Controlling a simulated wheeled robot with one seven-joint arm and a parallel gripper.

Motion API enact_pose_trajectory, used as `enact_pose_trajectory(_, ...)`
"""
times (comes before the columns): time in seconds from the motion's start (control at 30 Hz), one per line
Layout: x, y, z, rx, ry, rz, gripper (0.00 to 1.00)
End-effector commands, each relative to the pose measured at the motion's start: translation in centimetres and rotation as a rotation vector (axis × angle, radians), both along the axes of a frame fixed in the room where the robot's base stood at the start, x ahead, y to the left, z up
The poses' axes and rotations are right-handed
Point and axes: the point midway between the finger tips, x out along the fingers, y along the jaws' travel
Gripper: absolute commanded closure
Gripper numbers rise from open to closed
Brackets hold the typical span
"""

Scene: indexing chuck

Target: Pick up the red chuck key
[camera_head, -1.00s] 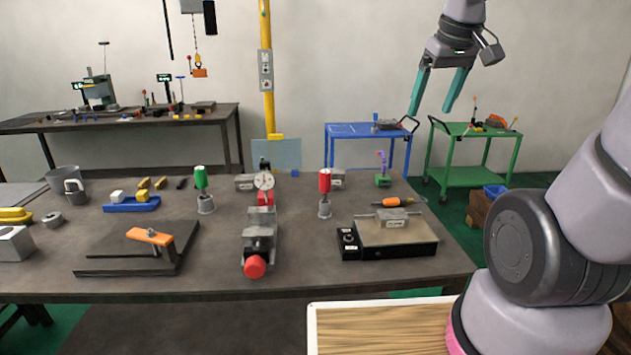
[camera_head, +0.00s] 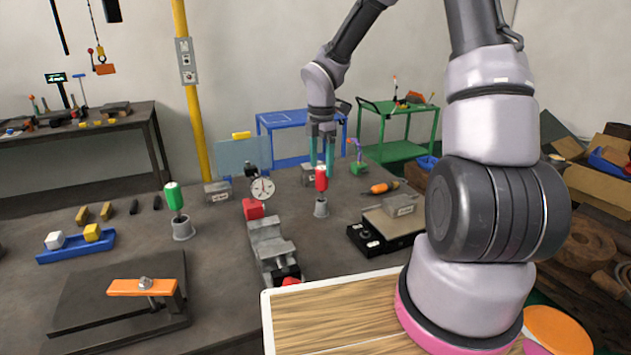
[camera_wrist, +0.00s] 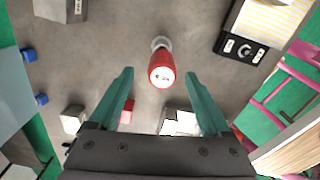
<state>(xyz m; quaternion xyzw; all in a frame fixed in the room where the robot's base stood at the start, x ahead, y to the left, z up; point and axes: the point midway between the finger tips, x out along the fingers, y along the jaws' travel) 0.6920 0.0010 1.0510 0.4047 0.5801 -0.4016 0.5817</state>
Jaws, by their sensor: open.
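The red chuck key (camera_head: 321,179) stands upright in a small grey holder (camera_head: 321,208) on the dark workbench, right of the dial gauge. My gripper (camera_head: 321,150) has teal fingers pointing down, just above and around the line of the key's top in the head view. In the wrist view my gripper (camera_wrist: 158,72) is open and empty. There the red chuck key (camera_wrist: 162,70) shows from above, with its round top between the fingertip lines. I cannot tell from this how far below the tips it lies. The key's lower shaft is hidden in the holder.
A green-handled key (camera_head: 174,196) stands in another holder to the left. A vise (camera_head: 268,240) and dial gauge (camera_head: 262,189) are left of the red key. A flat black-edged device (camera_head: 385,232) and an orange-handled tool (camera_head: 384,187) lie to its right.

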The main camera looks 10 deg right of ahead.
Motion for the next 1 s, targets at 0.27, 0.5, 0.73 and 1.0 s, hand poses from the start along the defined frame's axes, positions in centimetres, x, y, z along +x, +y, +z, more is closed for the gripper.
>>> enact_pose_trajectory(0.27, -0.1, 0.0, -4.0, -0.001, 0.003, -0.001, 0.18)
enact_pose_trajectory(0.5, -0.3, 0.0, -6.4, -0.001, 0.004, 0.000, 0.18)
enact_pose_trajectory(0.73, -0.3, -0.1, -9.2, -0.002, 0.002, -0.002, 0.18)
enact_pose_trajectory(1.0, -0.2, -0.1, -9.5, -0.001, 0.000, -0.004, 0.18)
